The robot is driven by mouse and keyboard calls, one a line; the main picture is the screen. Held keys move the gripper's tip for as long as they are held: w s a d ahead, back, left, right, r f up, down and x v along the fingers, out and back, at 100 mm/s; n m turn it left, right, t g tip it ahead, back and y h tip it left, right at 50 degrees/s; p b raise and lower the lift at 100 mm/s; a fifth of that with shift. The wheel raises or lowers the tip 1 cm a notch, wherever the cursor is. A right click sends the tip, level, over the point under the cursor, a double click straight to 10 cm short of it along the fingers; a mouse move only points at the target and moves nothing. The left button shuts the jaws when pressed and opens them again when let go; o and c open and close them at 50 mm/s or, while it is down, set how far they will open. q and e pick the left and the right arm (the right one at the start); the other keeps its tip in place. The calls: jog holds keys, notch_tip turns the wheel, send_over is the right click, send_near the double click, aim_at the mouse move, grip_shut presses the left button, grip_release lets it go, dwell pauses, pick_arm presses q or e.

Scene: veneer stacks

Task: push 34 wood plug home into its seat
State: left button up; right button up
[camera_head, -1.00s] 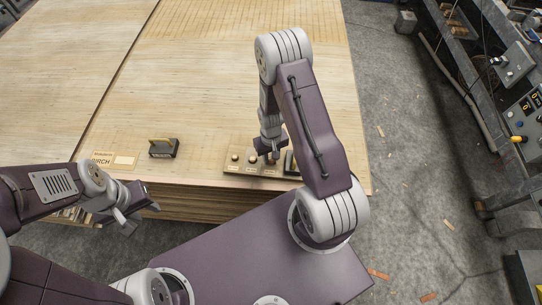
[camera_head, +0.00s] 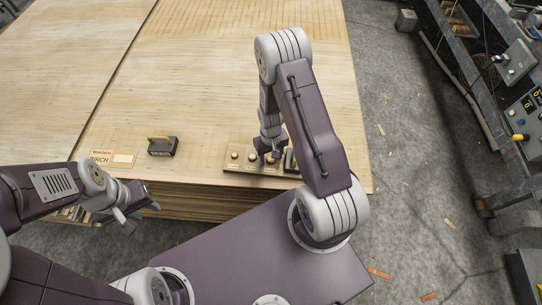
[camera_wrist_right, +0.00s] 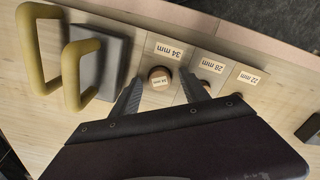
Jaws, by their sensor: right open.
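My right gripper (camera_wrist_right: 162,88) is open, with one dark finger on each side of the plug; contact is not clear. In the head view my right gripper (camera_head: 268,152) is low over the board, partly hiding it. My left gripper (camera_head: 140,212) is at the left, in front of the stack edge and away from the board, its fingers apart and empty.
The board also has 28 mm (camera_wrist_right: 206,86) and 22 mm places to the right. A similar block (camera_head: 162,147) and a BIRCH label card (camera_head: 112,159) lie farther left on the veneer stack (camera_head: 215,90).

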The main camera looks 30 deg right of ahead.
notch_tip(320, 180, up, 9)
jog(key=p, duration=0.1)
jog(key=shift+f, duration=0.1)
dwell(0.7)
